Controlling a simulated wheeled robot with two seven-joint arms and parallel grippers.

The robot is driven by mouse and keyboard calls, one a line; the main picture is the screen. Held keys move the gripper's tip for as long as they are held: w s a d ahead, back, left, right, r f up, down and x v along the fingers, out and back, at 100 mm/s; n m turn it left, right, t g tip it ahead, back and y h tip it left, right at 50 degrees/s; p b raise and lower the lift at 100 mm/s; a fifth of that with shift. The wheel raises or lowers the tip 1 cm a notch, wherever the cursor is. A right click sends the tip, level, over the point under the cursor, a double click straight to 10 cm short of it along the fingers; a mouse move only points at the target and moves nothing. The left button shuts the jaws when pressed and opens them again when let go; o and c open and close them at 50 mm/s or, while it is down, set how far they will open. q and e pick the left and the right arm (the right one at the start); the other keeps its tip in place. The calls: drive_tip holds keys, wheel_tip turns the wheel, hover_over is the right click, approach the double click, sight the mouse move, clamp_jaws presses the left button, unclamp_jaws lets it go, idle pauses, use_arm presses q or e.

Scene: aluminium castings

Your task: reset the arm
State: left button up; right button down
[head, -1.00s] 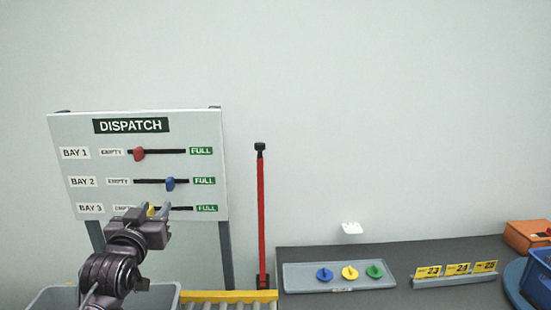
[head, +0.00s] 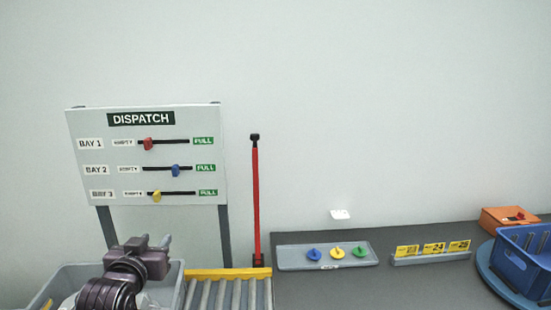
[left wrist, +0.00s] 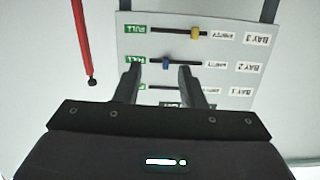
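My left gripper (head: 154,241) is in front of and below the dispatch board (head: 215,165), apart from it. In the left wrist view its two fingers (left wrist: 160,72) stand apart with nothing between them. The board carries a red slider (head: 148,144) near EMPTY on Bay 1, a blue slider (head: 175,170) past the middle towards FULL on Bay 2, and a yellow slider (head: 157,196) left of the middle on Bay 3. The left wrist view shows the board upside down, with the yellow slider (left wrist: 195,33) and blue slider (left wrist: 166,63) clear of the fingers. My right gripper is not in view.
A grey bin (head: 62,275) stands below the board, beside a roller conveyor (head: 230,291). A red pole (head: 256,200) stands right of the board. The dark counter (head: 330,290) bears a knob tray (head: 290,264), number cards (head: 433,249), an orange box (head: 505,219) and a blue crate (head: 522,270).

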use_arm(q)
drive_tip(key=s+d+f+m+g, duration=0.1)
drive_tip(key=s+d+f+g, duration=0.15)
drive_tip(key=s+f, duration=0.5)
drive_tip(key=s+d+f+g, duration=0.2)
drive_tip(key=s+f+g, duration=0.3)
drive_tip(key=f, duration=0.4)
drive_tip(key=s+d+f+m+g+h, duration=0.1)
drive_tip(key=s+f+g, duration=0.2)
drive_tip(key=s, duration=0.5)
drive_tip(key=s+d+f+g, duration=0.2)
drive_tip(key=s+f, duration=0.2)
drive_tip(key=s, duration=0.5)
wheel_tip(320, 180, down, 30)
drive_tip(key=s+g, duration=0.1)
drive_tip(key=s+a+f, duration=0.2)
drive_tip(key=s+f, duration=0.6)
drive_tip(key=s, duration=0.2)
drive_tip(key=s+a+f+g, duration=0.1)
drive_tip(key=s+a+f, duration=0.1)
drive_tip(key=s+f, duration=0.7)
drive_tip(key=shift+s+f+m, duration=0.25)
drive_tip(key=shift+s+m, duration=0.05)
drive_tip(key=shift+s, duration=0.05)
drive_tip(key=shift+a+g, duration=0.1)
drive_tip(key=shift+g, duration=0.15)
